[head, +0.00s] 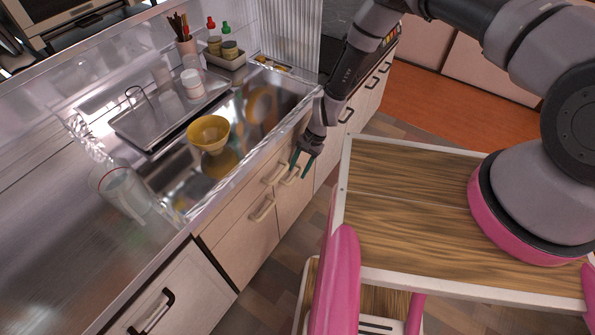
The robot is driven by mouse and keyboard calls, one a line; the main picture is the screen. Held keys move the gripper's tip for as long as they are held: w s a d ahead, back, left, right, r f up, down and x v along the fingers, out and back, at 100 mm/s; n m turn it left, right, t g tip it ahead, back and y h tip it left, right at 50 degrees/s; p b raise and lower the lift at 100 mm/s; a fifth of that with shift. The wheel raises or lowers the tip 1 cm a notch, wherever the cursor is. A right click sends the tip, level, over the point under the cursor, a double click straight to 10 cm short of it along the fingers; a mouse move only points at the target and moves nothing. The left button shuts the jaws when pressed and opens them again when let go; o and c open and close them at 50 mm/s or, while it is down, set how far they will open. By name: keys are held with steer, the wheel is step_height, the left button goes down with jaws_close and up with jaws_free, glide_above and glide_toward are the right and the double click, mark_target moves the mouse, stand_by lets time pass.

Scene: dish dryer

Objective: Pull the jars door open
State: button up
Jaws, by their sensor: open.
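My gripper (303,164) points down in front of the pale cabinet fronts below the sink, its two dark green fingers apart. The fingertips are close to a light bar handle (289,178); I cannot tell whether they are around it or touching it. Left of it are more light handles, one on a cabinet door (243,246). All the cabinet doors in view look closed. No label shows which is the jars door, and jars inside the cabinets are hidden.
A lower door with a black handle (152,311) is front left.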

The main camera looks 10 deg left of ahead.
steer(key=shift+x, duration=0.8)
jaws_close()
stand_by(0.9)
